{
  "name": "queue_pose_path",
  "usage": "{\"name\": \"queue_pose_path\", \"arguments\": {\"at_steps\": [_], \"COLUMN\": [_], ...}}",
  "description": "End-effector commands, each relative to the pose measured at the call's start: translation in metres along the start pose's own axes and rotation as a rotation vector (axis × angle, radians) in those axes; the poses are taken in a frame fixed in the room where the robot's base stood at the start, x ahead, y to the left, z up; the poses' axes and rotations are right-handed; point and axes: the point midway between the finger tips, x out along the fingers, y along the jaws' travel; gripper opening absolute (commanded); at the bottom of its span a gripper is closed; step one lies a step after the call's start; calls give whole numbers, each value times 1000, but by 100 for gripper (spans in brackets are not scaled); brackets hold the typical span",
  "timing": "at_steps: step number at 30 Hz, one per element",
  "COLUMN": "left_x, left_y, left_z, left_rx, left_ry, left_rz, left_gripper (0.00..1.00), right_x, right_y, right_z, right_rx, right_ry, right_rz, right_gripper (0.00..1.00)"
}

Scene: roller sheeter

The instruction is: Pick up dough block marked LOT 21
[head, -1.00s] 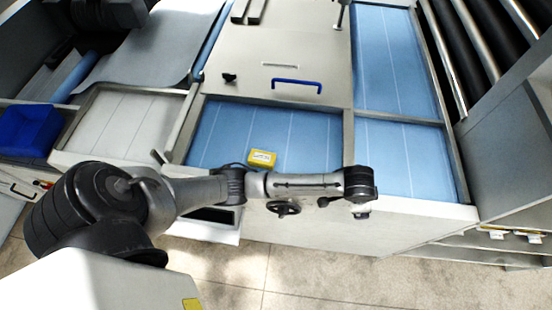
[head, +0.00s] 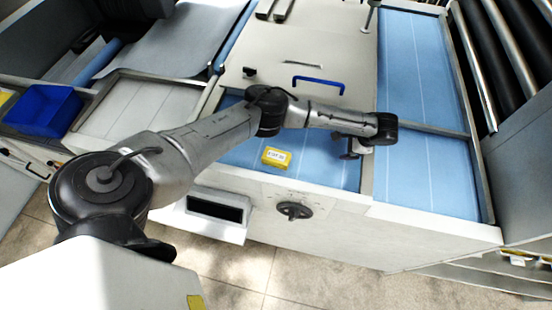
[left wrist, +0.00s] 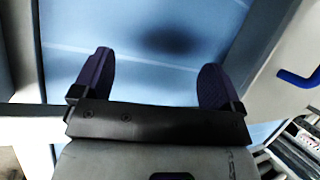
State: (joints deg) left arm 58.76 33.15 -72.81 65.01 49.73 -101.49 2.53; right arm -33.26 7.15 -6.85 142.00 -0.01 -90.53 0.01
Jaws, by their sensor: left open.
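A yellow block (head: 276,158) with a white label on top lies on the blue belt section near its front edge. The label is too small to read surely. My left gripper (head: 350,152) is to the right of the block, over the right end of the same blue section. In the left wrist view its two dark fingers (left wrist: 155,84) stand wide apart with only blue surface beyond them. The block does not show in the left wrist view. My right gripper is not in view.
A metal divider (head: 367,180) separates the blue section from another at the right. A cover with a blue handle (head: 318,84) lies behind. A handwheel (head: 294,211) sits on the front panel. A blue bin (head: 42,110) stands at the left.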

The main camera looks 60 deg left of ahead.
Motion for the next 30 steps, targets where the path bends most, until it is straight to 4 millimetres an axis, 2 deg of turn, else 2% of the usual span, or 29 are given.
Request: {"name": "queue_pose_path", "arguments": {"at_steps": [1,3,6,9,12,18,30], "left_x": [17,41,67,83,92,102,129], "left_y": [16,31,44,50,52,53,50], "left_z": [12,32,60,82,97,113,142], "left_rx": [72,161,259,325,364,398,402], "left_ry": [-100,-240,-418,-551,-641,-725,-735], "left_rz": [2,8,18,28,34,44,45], "left_gripper": [92,92,92,92,92,92,92], "right_x": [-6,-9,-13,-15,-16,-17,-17], "right_y": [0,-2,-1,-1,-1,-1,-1], "right_z": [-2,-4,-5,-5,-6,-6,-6], "right_rx": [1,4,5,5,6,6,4], "right_ry": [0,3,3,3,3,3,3], "right_rz": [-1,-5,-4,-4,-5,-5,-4], "right_gripper": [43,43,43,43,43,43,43]}}
